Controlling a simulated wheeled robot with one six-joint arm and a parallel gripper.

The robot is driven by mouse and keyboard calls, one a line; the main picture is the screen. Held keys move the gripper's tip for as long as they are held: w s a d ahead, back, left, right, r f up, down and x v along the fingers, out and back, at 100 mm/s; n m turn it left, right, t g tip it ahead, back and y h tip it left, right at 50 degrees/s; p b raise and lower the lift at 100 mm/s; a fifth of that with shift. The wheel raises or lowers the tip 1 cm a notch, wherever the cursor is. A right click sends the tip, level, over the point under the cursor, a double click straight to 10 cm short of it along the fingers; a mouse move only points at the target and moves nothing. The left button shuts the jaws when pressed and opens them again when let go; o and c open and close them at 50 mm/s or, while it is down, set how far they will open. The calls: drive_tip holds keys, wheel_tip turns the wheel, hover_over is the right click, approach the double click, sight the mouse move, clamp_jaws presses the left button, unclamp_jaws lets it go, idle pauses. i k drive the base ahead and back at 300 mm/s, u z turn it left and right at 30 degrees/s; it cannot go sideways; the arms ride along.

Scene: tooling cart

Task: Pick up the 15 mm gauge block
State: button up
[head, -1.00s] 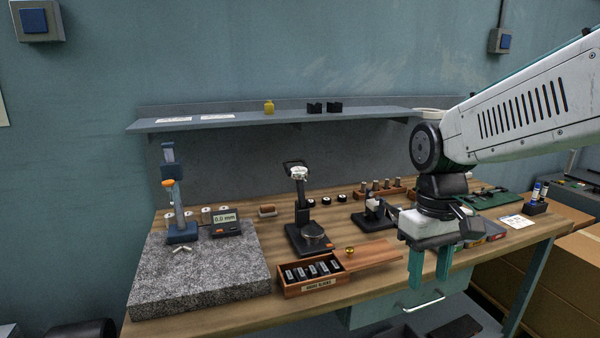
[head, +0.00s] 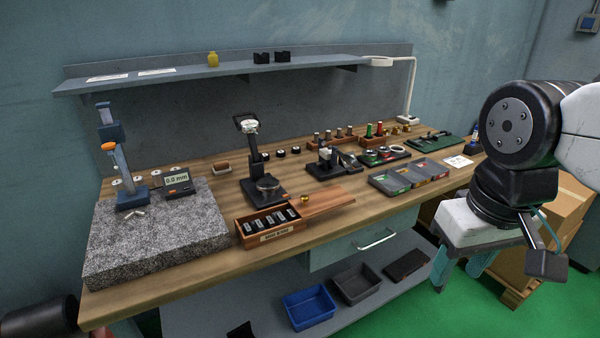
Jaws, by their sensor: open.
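A small wooden box (head: 268,239) with a label on its front stands near the bench's front edge, its lid beside it on the right. Several dark gauge blocks (head: 272,222) with pale labels sit in a row inside it. The sizes on them are too small to read, so I cannot tell which is the 15 mm one. My gripper (head: 457,270) hangs at the right of the view, fingers pointing down, well to the right of the box and beyond the bench front. It is open, and nothing shows between its teal fingers.
A granite plate (head: 160,240) with a height gauge (head: 125,170) and a 0.0 mm display (head: 178,184) stands at the left. A dial stand (head: 262,175) is behind the box. Colored trays (head: 410,178) lie to the right. Bins (head: 310,306) sit on the lower shelf.

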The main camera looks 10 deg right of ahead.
sight(258, 224)
drive_tip(key=k, duration=0.55)
drive_tip(key=u, duration=0.85)
drive_tip(key=i, duration=1.6)
drive_tip(key=z, duration=0.75)
